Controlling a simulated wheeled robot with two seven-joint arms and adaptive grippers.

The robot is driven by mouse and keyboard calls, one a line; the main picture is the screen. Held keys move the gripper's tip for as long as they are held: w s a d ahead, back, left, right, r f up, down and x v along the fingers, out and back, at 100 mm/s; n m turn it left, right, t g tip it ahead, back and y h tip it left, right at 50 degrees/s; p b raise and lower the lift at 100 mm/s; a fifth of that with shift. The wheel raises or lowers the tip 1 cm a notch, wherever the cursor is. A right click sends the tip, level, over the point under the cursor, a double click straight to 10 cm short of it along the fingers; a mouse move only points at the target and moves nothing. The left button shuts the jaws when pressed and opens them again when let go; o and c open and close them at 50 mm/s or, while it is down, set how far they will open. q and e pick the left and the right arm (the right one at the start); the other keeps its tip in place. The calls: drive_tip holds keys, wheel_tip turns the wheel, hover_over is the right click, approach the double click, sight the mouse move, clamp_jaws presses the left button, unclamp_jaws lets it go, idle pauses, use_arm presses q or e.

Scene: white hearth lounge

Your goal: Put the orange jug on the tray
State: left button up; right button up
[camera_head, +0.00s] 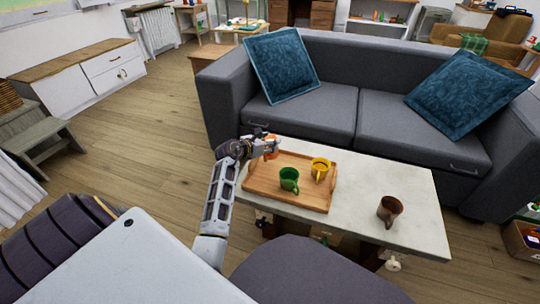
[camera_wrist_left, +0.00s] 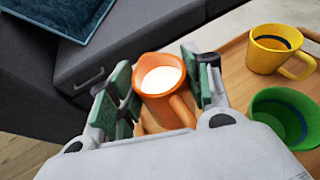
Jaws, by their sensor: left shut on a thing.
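My left gripper (camera_head: 262,145) is shut on the orange jug (camera_head: 272,150) at the back left corner of the wooden tray (camera_head: 262,190). In the left wrist view the jug (camera_wrist_left: 176,104) sits upright between the green-padded fingers of the gripper (camera_wrist_left: 165,82), with something white inside it. I cannot tell whether its base touches the tray. A green mug (camera_head: 289,181) and a yellow mug (camera_head: 320,168) stand on the tray; both also show in the left wrist view. My right gripper is not in view.
The tray lies on a pale table (camera_head: 365,205). A brown mug (camera_head: 390,210) stands on the table's right part. A grey sofa (camera_head: 325,115) with blue cushions stands close behind. The tray's front left part is clear, as is the table between tray and brown mug.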

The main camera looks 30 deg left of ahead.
use_arm(q)
drive_tip(key=shift+f, duration=0.25)
drive_tip(key=shift+f+b, duration=1.35)
drive_tip(key=shift+f, duration=1.1)
drive_tip(key=shift+f, duration=0.15)
drive_tip(key=o, duration=1.3)
